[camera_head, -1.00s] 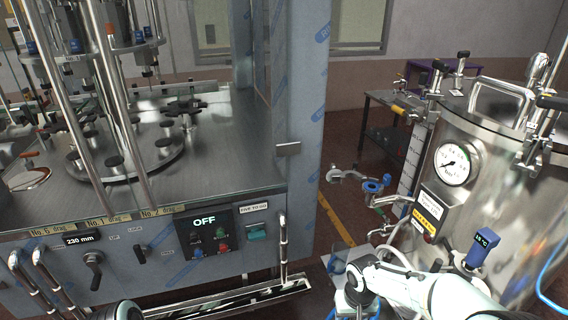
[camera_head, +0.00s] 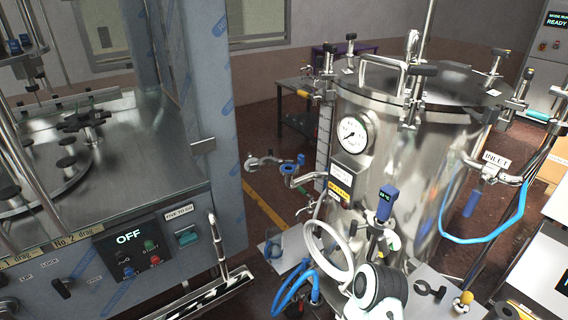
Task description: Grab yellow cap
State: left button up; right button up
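A small yellow cap-like knob (camera_head: 466,297) shows low on the right in the head view, on a pale metal surface near the foot of the steel tank. It is small, and I cannot tell its exact fitting. My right gripper's fingers do not show. My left gripper is out of view.
The steel tank (camera_head: 440,170) with a gauge (camera_head: 352,135) fills the middle right. A white hose (camera_head: 330,262) and blue hoses (camera_head: 292,288) hang before it. A filling machine (camera_head: 120,205) stands on the left. A black clamp-like piece (camera_head: 430,291) lies beside the knob. Open floor shows between machine and tank.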

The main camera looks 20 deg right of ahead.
aim_at(462, 303)
jog(key=z, duration=2.3)
jog(key=k+j+u, duration=0.1)
jog(key=u, duration=0.15)
